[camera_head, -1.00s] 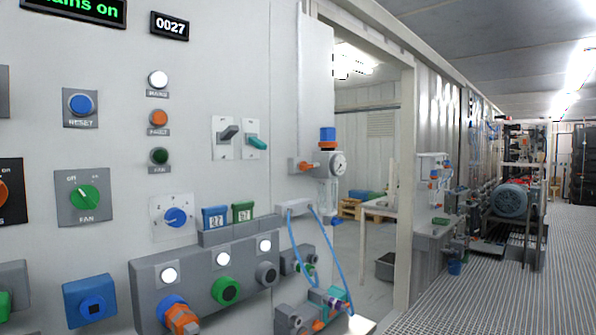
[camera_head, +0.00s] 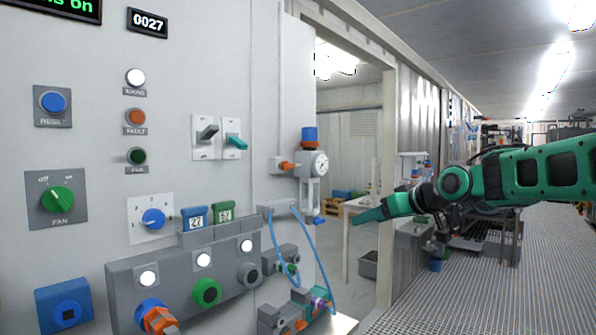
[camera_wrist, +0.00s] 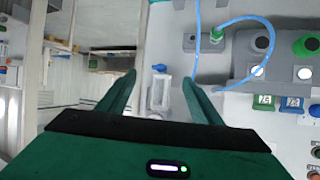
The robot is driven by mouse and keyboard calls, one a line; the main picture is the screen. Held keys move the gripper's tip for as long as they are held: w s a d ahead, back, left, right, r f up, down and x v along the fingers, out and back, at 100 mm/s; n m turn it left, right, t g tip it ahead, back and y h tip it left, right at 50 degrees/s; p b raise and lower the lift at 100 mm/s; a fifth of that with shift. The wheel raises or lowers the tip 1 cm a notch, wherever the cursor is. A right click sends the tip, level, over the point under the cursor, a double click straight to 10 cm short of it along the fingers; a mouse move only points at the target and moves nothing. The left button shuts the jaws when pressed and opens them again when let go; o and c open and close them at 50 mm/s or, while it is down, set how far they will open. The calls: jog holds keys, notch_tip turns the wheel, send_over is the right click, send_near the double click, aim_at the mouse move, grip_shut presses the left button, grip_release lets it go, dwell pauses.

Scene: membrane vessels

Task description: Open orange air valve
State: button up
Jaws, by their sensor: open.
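The orange air valve (camera_head: 287,166) is a small orange handle on a grey block at the left side of the air regulator (camera_head: 311,166), which has a blue top, a round gauge and a clear bowl. My green gripper (camera_head: 358,218) is right of the regulator and lower than the valve in the head view, pointing left, apart from it. In the wrist view my gripper (camera_wrist: 159,79) is open and empty. The regulator's clear bowl (camera_wrist: 161,92) and blue lower knob show between the fingers there. The orange handle is hidden or not discernible in the wrist view.
Blue hoses (camera_head: 318,262) loop below the regulator from a grey fitting. A grey socket box (camera_head: 180,283) projects from the panel at lower left. An open doorway and a white table (camera_head: 366,205) lie behind my gripper. The grating floor (camera_head: 470,300) at right is clear.

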aim_at(290, 165)
jog(key=w+a+r+n+y, duration=0.4)
jog(key=a+r+y, duration=0.3)
jog(key=a+r, duration=0.6)
jog(key=x, duration=1)
jog(key=shift+a+r, duration=0.1)
jog(key=shift+a, duration=0.05)
jog(key=c, duration=1.1)
jog(key=shift+o, duration=0.2)
jog(key=shift+w+d, duration=0.1)
jog(key=shift+d, duration=0.15)
jog(key=shift+a+n, duration=0.15)
jog(key=shift+n, duration=0.15)
